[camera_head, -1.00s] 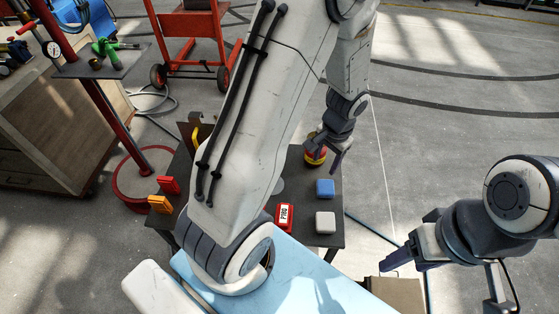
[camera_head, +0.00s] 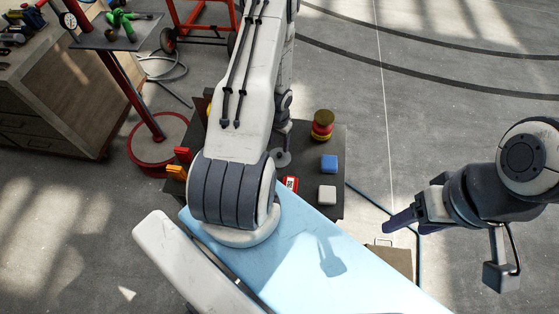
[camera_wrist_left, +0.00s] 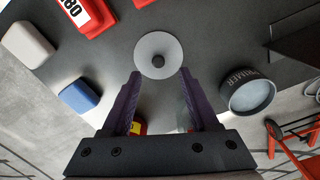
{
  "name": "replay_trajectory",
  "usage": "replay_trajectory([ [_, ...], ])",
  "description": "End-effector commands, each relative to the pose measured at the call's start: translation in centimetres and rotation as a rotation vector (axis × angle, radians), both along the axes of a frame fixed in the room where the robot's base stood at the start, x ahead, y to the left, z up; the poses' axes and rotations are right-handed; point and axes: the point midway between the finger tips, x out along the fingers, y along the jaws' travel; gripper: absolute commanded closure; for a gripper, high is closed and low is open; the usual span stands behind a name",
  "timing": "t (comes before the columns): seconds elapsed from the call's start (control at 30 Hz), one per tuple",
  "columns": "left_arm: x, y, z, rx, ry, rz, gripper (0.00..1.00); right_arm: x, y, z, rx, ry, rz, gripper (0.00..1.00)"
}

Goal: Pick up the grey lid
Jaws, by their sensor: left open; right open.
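The grey lid (camera_wrist_left: 158,55) is a round disc with a dark knob at its middle, lying on the dark table top. In the head view the lid (camera_head: 282,158) shows only in part beside my left arm. My left gripper (camera_wrist_left: 160,78) is open and empty, with its two purple fingers pointing toward the lid and the knob just beyond their tips, roughly centred between them. In the head view the arm hides most of this gripper. My right gripper (camera_head: 400,220) is open and empty, off to the right of the table.
On the table, a red box (camera_head: 290,184), a blue block (camera_head: 329,163), a pale grey block (camera_head: 327,194) and a red and yellow tin stack (camera_head: 322,126) stand near the lid. A round primer tin (camera_wrist_left: 248,92) stands right of the fingers in the wrist view.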

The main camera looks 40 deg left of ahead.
Motion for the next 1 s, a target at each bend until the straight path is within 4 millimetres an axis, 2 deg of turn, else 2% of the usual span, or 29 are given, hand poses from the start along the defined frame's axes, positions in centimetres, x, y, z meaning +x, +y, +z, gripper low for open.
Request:
replay_trajectory([
  [0.03, 0.0, 0.0, -1.0, 0.0, 0.0, -0.001, 0.4, 0.0, 0.0, -1.0, 0.0, 0.0, 0.001, 0.36],
  [0.27, 0.1, -0.1, -1.8, 0.0, 0.0, -0.002, 0.4, 0.0, 0.0, -1.7, 0.0, 0.0, 0.0, 0.36],
  [0.6, 0.3, -0.2, -6.0, 0.0, 0.0, -0.001, 0.4, 0.0, 0.0, -5.7, 0.0, 0.001, -0.007, 0.36],
  [0.9, 0.3, -0.2, -6.1, 0.0, 0.0, -0.001, 0.4, 0.0, 0.0, -5.8, 0.0, 0.001, -0.008, 0.36],
  [0.93, 0.3, -0.2, -6.1, 0.0, 0.0, -0.001, 0.47, 0.0, 0.0, -5.8, 0.0, 0.001, -0.008, 0.36],
  [1.0, 0.3, -0.2, -6.1, 0.0, 0.0, -0.001, 0.74, 0.0, 0.0, -5.8, 0.0, 0.001, -0.008, 0.36],
])
